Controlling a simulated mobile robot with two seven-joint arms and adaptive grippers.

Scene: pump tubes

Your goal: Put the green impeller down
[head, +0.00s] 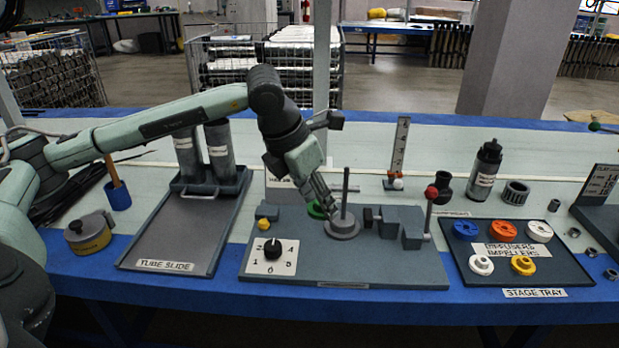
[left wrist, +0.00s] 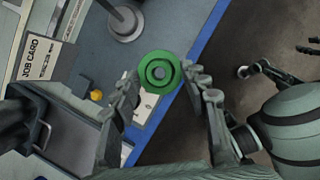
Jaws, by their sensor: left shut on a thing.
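The green impeller (left wrist: 159,72) is a ring with a raised hub and a dark centre hole. My left gripper (left wrist: 161,78) is shut on it, one finger on each side. In the head view the impeller (head: 315,210) is mostly hidden behind my left gripper (head: 326,207), just left of the upright spindle on its round grey base (head: 342,226). The spindle base (left wrist: 124,24) also shows in the left wrist view, apart from the impeller. The impeller appears to be above the grey fixture plate (head: 400,270); its exact height is unclear. My right gripper is not in view.
The stage tray (head: 560,272) at right holds blue, orange, white and yellow parts. A red-knobbed lever (head: 431,193) stands right of the spindle. A numbered dial (head: 272,254) is at the plate's front left. The tube slide (head: 180,240) lies further left.

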